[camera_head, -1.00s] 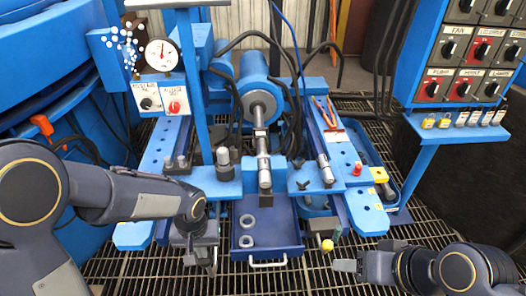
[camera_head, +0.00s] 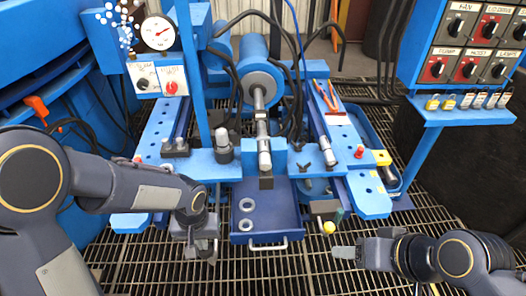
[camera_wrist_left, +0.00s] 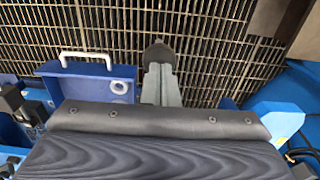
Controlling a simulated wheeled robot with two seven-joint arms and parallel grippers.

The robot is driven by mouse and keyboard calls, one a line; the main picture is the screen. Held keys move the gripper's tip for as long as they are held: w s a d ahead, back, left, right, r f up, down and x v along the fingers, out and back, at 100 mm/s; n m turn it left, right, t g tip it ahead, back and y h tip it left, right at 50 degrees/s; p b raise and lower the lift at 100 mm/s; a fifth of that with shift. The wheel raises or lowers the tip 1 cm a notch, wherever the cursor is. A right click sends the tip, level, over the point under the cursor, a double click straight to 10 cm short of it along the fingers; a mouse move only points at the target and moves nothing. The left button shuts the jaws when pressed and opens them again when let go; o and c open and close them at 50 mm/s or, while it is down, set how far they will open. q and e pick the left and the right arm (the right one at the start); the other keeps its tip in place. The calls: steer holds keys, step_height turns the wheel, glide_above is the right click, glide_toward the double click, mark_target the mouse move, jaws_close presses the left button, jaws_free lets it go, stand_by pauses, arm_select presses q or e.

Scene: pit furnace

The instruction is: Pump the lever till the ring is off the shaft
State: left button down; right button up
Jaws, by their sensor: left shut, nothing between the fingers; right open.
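A steel shaft (camera_head: 260,112) runs forward from the blue cylinder (camera_head: 251,65) of the press. A pale collar (camera_head: 264,146) sits around it near the front crossbar; I cannot tell for sure whether this is the ring. A short yellow ball knob (camera_head: 328,228) stands right of the drawer; I cannot tell whether it belongs to the lever. My left gripper (camera_head: 201,246) is shut and empty, left of the drawer; its fingers show in the left wrist view (camera_wrist_left: 160,82), with a dark rounded end by their tips. My right gripper (camera_head: 343,253) is open, just below the yellow knob.
A blue drawer (camera_head: 279,211) with a white handle holds two loose rings (camera_head: 246,205). A gauge (camera_head: 158,33) stands above two knob switches. Red-handled pliers (camera_head: 325,96) lie on the right rail. A switch panel (camera_head: 472,45) is at the upper right. Grating covers the floor.

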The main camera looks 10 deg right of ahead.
arm_select(q)
steer(key=f, duration=0.1)
steer(key=f+b, duration=0.1)
steer(key=shift+s+f, duration=0.3)
steer(key=shift+f, duration=0.05)
steer(key=shift+r, duration=0.1)
arm_select(e)
step_height(320, 180, down, 2)
steer(key=shift+f, duration=0.1)
arm_select(q)
step_height(320, 180, up, 11)
steer(key=w+p, duration=0.2)
steer(key=p, duration=0.7)
steer(key=shift+w, duration=0.3)
arm_select(e)
step_height(320, 180, up, 9)
